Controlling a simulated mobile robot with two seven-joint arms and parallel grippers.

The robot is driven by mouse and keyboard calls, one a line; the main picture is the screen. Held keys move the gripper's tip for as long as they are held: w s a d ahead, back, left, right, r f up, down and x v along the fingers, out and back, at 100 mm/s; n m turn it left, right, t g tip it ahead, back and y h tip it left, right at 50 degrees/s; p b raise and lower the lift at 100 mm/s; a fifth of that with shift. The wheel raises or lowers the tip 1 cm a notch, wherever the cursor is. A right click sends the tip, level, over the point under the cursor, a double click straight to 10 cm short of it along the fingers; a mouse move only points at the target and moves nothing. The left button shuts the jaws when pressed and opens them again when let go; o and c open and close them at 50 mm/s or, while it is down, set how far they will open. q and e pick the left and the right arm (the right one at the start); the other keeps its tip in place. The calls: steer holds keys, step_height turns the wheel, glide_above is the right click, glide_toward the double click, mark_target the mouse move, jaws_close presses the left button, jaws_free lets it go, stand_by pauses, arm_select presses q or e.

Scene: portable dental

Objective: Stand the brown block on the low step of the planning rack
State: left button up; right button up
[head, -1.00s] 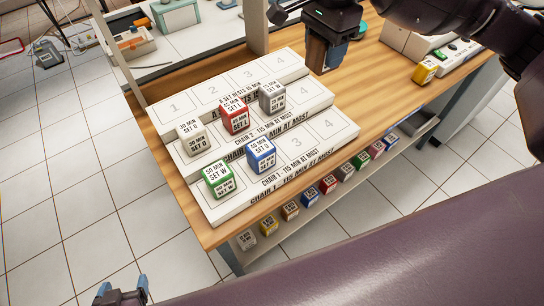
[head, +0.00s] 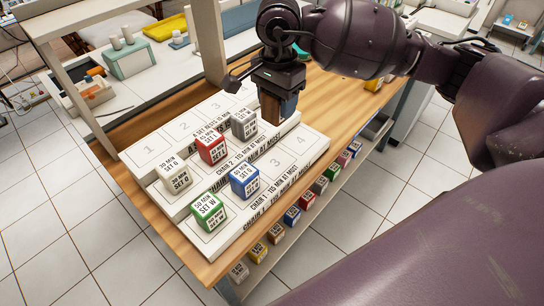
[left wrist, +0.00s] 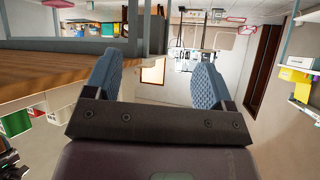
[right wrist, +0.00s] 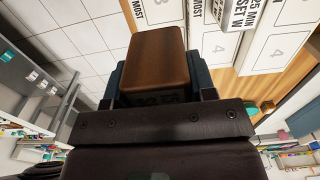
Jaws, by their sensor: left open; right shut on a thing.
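My right gripper (head: 278,100) is shut on the brown block (right wrist: 158,62), which fills the space between its fingers in the right wrist view. In the head view the block is mostly hidden by the gripper, which hangs over the right part of the planning rack (head: 313,150). The rack's low front step (head: 228,238), marked Chair 1, holds a green block (head: 208,210) and a blue block (head: 245,180); its slots 3 and 4 are bare. The middle step holds white, red and grey blocks. My left gripper (left wrist: 155,85) is open and empty, away from the rack.
Several coloured blocks stand on a shelf (head: 262,272) below the table's front edge. A yellow block (head: 374,84) stands on the table's far right part. A post (head: 208,45) rises behind the rack.

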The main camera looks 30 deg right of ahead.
mark_target(277, 114)
step_height(277, 114, down, 15)
steer(key=shift+f+b, duration=0.2)
steer(key=shift+b, duration=0.45)
steer(key=shift+f, duration=0.1)
steer(key=o, duration=0.9)
steer(key=shift+o, duration=0.2)
step_height(277, 114, up, 12)
steer(key=shift+r+p, duration=0.15)
steer(key=shift+p, duration=0.35)
